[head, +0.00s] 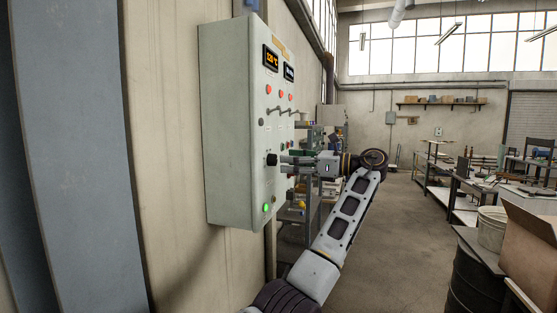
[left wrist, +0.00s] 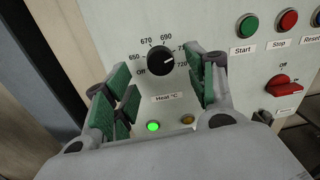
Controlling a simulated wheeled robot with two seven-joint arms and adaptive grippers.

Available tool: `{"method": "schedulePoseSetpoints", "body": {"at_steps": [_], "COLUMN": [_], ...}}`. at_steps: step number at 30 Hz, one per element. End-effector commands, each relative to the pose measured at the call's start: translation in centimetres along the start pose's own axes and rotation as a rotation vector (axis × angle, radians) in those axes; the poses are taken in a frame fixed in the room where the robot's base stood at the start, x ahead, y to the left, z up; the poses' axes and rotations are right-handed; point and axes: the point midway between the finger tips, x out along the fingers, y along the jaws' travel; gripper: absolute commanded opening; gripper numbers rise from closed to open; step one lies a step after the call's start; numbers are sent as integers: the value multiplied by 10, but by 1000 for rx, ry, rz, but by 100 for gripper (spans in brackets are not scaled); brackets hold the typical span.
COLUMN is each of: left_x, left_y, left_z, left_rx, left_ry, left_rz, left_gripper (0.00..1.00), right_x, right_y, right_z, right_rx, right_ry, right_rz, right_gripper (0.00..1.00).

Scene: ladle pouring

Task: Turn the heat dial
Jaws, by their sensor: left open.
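The heat dial is a round black knob (left wrist: 160,60) on a pale panel in the left wrist view, above the label "Heat °C". Its scale runs from "Off" through 650, 670 and 690 to 720. Its white mark points right, toward the upper end of the scale. In the head view the dial (head: 271,160) stands out from the control box (head: 232,120). My left gripper (left wrist: 160,72) is open, with one green-padded finger on each side of the dial and gaps between. It also shows in the head view (head: 286,160), close to the dial. My right gripper is not in view.
A green lamp (left wrist: 153,127) is lit below the dial, beside an amber one (left wrist: 187,119). Start (left wrist: 248,26) and Stop (left wrist: 288,20) buttons and a red switch (left wrist: 284,86) are to the right. Workbenches (head: 470,185) and a cardboard box (head: 530,245) stand at the right; the floor between is clear.

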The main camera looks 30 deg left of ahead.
Motion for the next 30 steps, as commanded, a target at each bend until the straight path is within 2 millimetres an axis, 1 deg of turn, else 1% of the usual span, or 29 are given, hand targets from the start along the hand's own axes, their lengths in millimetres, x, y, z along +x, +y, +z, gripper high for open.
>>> {"method": "schedulePoseSetpoints", "body": {"at_steps": [1, 3, 10, 15, 24, 30], "left_x": [8, 17, 39, 45, 46, 46], "left_y": [0, 0, 0, 0, 0, 0], "left_z": [0, 0, 0, 0, 0, 0], "left_rx": [0, 1, 1, 0, 1, 1], "left_ry": [0, -1, 0, 0, -1, -1], "left_rz": [3, 1, 0, 0, 0, 0], "left_gripper": [56, 56, 56, 56, 56, 30], "right_x": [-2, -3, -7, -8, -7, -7], "right_y": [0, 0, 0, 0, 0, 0], "right_z": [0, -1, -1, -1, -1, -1], "right_rx": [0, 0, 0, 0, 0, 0], "right_ry": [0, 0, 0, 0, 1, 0], "right_rz": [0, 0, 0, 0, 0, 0], "right_gripper": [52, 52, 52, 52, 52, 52]}}
